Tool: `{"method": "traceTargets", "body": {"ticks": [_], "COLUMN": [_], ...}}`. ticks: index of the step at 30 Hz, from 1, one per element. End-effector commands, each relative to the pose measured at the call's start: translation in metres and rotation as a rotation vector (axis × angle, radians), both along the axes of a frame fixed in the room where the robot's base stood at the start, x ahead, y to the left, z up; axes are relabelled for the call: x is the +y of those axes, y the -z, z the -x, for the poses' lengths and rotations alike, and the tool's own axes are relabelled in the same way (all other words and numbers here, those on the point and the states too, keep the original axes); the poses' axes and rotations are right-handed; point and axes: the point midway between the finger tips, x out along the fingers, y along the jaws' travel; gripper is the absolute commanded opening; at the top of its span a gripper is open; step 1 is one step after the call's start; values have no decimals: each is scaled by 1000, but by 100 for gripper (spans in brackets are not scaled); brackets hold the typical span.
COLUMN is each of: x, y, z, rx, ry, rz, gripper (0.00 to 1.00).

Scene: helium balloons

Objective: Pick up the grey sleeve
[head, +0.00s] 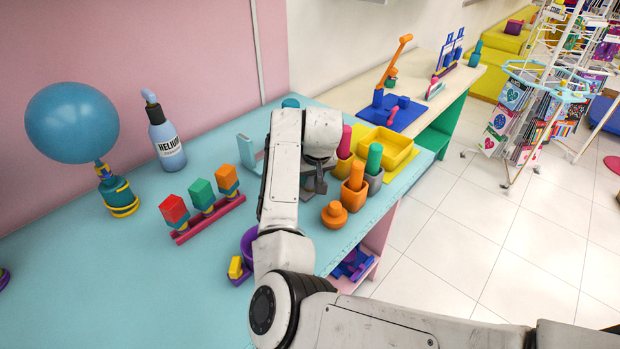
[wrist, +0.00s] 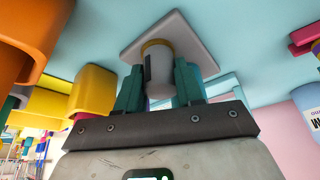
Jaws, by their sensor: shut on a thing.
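The grey sleeve (wrist: 158,72), a short grey cylinder with a yellow band at its far end, is between the teal fingers of my gripper (wrist: 160,80) in the wrist view. The fingers are shut on its sides. Behind it is a pale grey square plate (wrist: 183,36); I cannot tell whether the sleeve touches it. In the head view my gripper (head: 316,186) shows only in part below my wrist, and my arm hides the sleeve.
Right of my gripper stand an orange knob (head: 334,215), an orange cup (head: 354,196) and a grey cup (head: 375,181) with a green peg. A yellow tray (head: 388,150) lies behind. At left are a helium bottle (head: 166,140) and a blue balloon (head: 72,122). The front-left table is clear.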

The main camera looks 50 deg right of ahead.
Motion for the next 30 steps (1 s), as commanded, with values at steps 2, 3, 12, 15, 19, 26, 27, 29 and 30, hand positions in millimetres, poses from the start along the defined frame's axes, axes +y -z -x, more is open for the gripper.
{"method": "traceTargets", "body": {"ticks": [2, 3, 12, 15, 19, 26, 27, 29, 30], "x": [0, 0, 0, -1, -1, -1, -1, -1, -1], "y": [0, 0, -13, -26, -48, -98, -107, -122, -133], "z": [0, 0, -1, -1, -1, -1, -1, -1, -1], "rx": [-1, -1, -3, -4, -5, -5, -5, -5, -5], "ry": [0, 0, 1, 1, 2, 2, 1, 1, 2], "rz": [0, 0, 1, 2, 2, 2, 1, 2, 2], "gripper": [8, 8, 8, 8, 8, 8, 8, 8, 8]}}
